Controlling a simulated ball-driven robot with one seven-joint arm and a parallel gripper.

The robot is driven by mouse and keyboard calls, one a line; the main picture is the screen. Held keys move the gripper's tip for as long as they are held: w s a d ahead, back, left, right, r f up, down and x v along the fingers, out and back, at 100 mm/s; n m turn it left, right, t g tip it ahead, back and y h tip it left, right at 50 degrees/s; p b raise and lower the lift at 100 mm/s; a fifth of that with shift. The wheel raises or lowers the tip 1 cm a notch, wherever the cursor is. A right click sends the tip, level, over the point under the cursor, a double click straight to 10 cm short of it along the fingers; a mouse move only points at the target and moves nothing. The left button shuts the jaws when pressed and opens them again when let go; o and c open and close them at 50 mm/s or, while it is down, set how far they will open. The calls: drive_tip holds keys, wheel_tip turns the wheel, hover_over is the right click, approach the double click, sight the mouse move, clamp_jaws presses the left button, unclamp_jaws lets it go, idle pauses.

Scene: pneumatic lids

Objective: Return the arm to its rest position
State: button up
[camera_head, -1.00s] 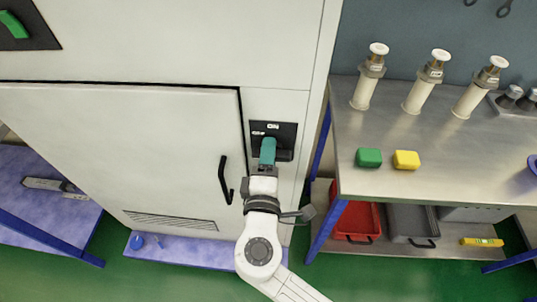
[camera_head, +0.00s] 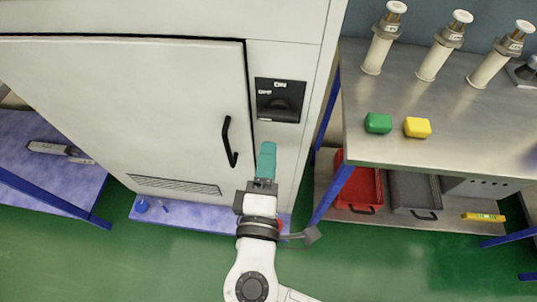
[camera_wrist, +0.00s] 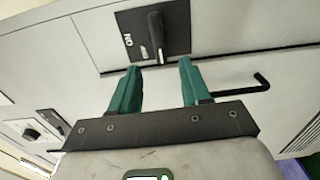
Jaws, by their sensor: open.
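My gripper (camera_head: 266,160) has teal fingers and is in front of the white cabinet, below the black switch panel (camera_head: 279,100). In the wrist view my gripper (camera_wrist: 159,72) is open, with an empty gap between its two fingers. The panel's dark rotary knob (camera_wrist: 156,33) shows just beyond the fingertips, apart from them. The panel carries an "ON" label, and the knob also shows in the head view (camera_head: 281,104).
The cabinet door (camera_head: 130,110) is closed, with a black handle (camera_head: 230,142) left of my gripper. A steel workbench (camera_head: 380,150) at right holds a green block (camera_head: 378,123), a yellow block (camera_head: 417,127) and several white cylinders. Red (camera_head: 363,190) and grey bins sit below.

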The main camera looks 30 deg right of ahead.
drive_tip(key=shift+d, duration=0.1)
idle(0.3)
drive_tip(key=s+d+f+m+g+y, duration=0.1)
drive_tip(key=d+f+m+g+y, duration=0.2)
drive_tip(key=d+f+m+g, duration=0.65)
drive_tip(key=s+d+f+m+g+y, duration=0.1)
drive_tip(key=s+d+f+g+y, duration=0.1)
drive_tip(key=s+f, duration=0.3)
drive_tip(key=s+d+f+m+g+y, duration=0.1)
drive_tip(key=s+d+f+g+y, duration=0.1)
drive_tip(key=s+f+y, duration=0.3)
drive_tip(key=s, duration=0.4)
drive_tip(key=shift+s+d, duration=0.2)
drive_tip(key=shift+s, duration=0.05)
drive_tip(key=shift+f, duration=0.1)
